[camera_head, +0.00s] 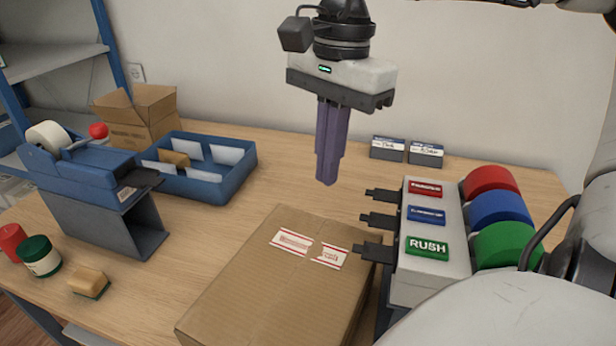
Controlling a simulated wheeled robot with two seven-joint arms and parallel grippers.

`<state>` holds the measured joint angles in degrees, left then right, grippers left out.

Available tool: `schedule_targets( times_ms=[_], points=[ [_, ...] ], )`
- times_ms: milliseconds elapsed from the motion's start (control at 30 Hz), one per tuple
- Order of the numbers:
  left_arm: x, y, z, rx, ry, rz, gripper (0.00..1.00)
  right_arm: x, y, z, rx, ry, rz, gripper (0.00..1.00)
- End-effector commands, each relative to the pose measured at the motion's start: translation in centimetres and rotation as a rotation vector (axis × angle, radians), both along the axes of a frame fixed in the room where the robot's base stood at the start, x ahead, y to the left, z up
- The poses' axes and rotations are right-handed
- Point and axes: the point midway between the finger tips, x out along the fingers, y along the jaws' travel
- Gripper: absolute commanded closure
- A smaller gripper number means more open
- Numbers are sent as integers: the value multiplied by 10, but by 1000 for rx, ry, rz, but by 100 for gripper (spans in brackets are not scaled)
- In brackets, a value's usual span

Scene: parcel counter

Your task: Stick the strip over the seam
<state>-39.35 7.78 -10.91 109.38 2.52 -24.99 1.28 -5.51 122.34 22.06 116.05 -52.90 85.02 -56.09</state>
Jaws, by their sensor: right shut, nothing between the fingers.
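The brown carton (270,290) lies closed on the table at the front middle. A white, red-edged strip (291,242) lies on its top, and a second such piece (330,256) lies to its right. A narrow bare gap separates the two pieces; I cannot make out the seam clearly. My right gripper (327,183) hangs above and behind the carton, its purple fingers pointing down, shut and empty. It touches neither the carton nor the strip pieces. My left gripper is not in view.
A dispenser (430,275) with red, blue and green rolls stands right of the carton, its dark tabs reaching toward it. A tape machine (80,180), a blue tray (235,185), a sponge (90,281) and jars (40,256) stand left. Two small dark holders (388,148) stand behind.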

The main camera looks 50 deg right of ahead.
Motion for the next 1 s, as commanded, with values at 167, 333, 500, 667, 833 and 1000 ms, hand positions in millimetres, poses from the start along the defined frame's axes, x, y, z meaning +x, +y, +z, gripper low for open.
schedule_targets(
  times_ms=[167, 333, 500, 667, 833, 1000],
  points=[
    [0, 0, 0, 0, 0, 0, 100, 1, 31, -9, -52, 28, 9, 100],
    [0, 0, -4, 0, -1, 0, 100, 2, 39, -16, -59, 32, 10, 100],
    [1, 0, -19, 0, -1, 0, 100, 2, 38, -34, -57, 32, 9, 100],
    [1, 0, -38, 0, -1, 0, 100, 2, 38, -58, -57, 31, 8, 100],
    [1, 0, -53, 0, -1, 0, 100, 2, 38, -79, -57, 31, 8, 100],
    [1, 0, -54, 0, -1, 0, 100, 2, 37, -81, -57, 29, 8, 100]
  ],
)
